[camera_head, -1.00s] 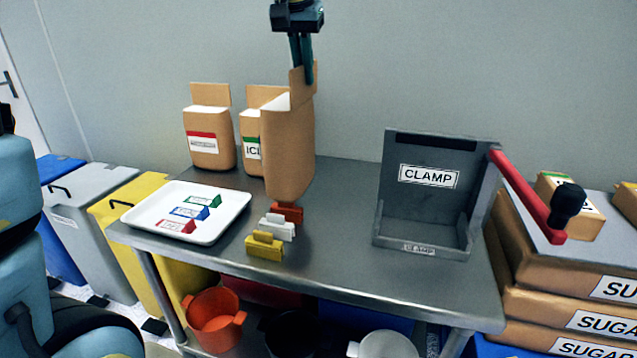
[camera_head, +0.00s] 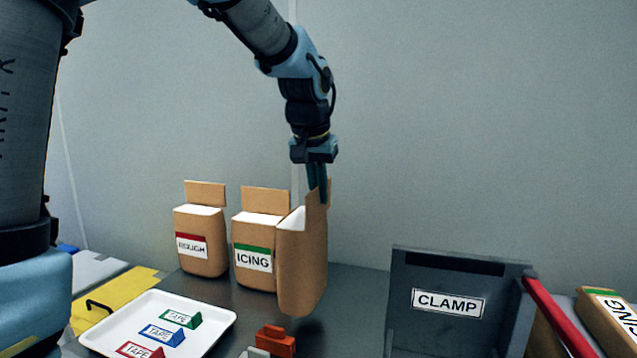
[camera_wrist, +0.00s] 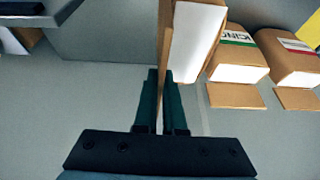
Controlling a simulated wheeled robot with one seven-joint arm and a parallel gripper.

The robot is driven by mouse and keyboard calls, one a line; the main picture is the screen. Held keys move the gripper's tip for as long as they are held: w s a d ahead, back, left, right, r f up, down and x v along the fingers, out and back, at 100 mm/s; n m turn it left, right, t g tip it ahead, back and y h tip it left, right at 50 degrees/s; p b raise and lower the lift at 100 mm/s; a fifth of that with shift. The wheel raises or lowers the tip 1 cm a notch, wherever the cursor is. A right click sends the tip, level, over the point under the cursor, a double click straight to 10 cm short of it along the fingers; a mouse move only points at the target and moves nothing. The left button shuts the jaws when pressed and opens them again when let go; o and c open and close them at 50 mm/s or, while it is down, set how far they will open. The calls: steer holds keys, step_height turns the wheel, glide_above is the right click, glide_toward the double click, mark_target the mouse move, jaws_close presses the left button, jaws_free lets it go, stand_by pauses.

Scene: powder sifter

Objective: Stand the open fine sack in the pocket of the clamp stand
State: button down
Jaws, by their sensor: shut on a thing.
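My gripper (camera_head: 317,190) is shut on the raised back flap of an open brown paper sack (camera_head: 303,262) with white powder at its top. The sack hangs upright, its bottom seemingly above the table. Its label is turned away, so I cannot read it. In the wrist view the fingers (camera_wrist: 162,85) pinch the flap, and the sack's white top (camera_wrist: 193,45) shows beside them. The grey clamp stand (camera_head: 400,300), with a "CLAMP" label, is to the right of the sack, apart from it. The stand's lower pocket is out of frame in the head view.
A rough sack (camera_head: 203,262) and an icing sack (camera_head: 252,278) stand to the left, the icing one close to the held sack. A white tray (camera_head: 215,322) with tape blocks and an orange clip (camera_head: 275,341) are in front. A red lever (camera_head: 553,310) is on the stand's right.

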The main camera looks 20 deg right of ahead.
mark_target(319, 219)
steer(key=shift+f+p, duration=0.35)
steer(key=shift+f, duration=2.55)
steer(key=c, duration=1)
jaws_free()
